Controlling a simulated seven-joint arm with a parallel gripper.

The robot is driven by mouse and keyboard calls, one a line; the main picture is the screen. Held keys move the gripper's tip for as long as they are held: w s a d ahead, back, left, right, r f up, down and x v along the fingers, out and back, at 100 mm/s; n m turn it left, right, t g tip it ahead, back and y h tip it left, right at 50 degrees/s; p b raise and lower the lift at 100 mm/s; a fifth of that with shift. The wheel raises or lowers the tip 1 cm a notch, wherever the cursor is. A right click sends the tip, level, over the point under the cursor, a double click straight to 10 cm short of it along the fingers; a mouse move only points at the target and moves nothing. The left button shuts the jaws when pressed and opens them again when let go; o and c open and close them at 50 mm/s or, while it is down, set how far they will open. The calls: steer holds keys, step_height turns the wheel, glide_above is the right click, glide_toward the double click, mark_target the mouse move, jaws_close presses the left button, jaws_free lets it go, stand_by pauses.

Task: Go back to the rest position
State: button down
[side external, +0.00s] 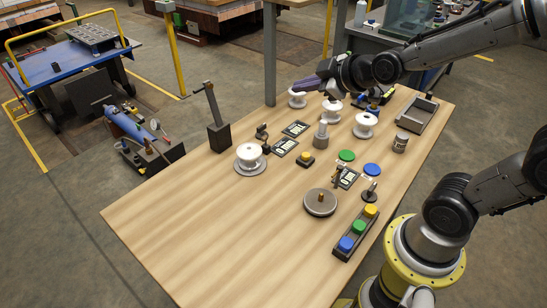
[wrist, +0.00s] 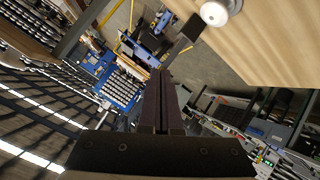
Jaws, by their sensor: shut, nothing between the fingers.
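My gripper (side external: 298,85) is at the far side of the wooden table (side external: 180,235), held out level above the surface and pointing left. Its dark fingers (wrist: 163,76) lie together in the wrist view, with nothing between them. White insulators (side external: 249,154) stand on the table; others are at the far end (side external: 297,97), near the middle (side external: 332,109) and to the right (side external: 365,124). One white insulator top (wrist: 216,12) shows at the top of the wrist view. My gripper is apart from all of them.
A dark upright post (side external: 213,115) stands at the left edge. The near left table is clear.

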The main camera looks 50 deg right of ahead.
steer(key=s+a+r+m+g+y, duration=0.1)
steer(key=s+a+r, duration=0.1)
steer(key=s, duration=0.3)
steer(key=s+a+r+m+g, duration=0.1)
steer(key=s+a+r, duration=0.1)
steer(key=s, duration=0.4)
steer(key=s+f+m+g, duration=0.4)
steer(key=s, duration=0.5)
steer(key=shift+s+f, duration=0.3)
steer(key=shift+f, duration=0.1)
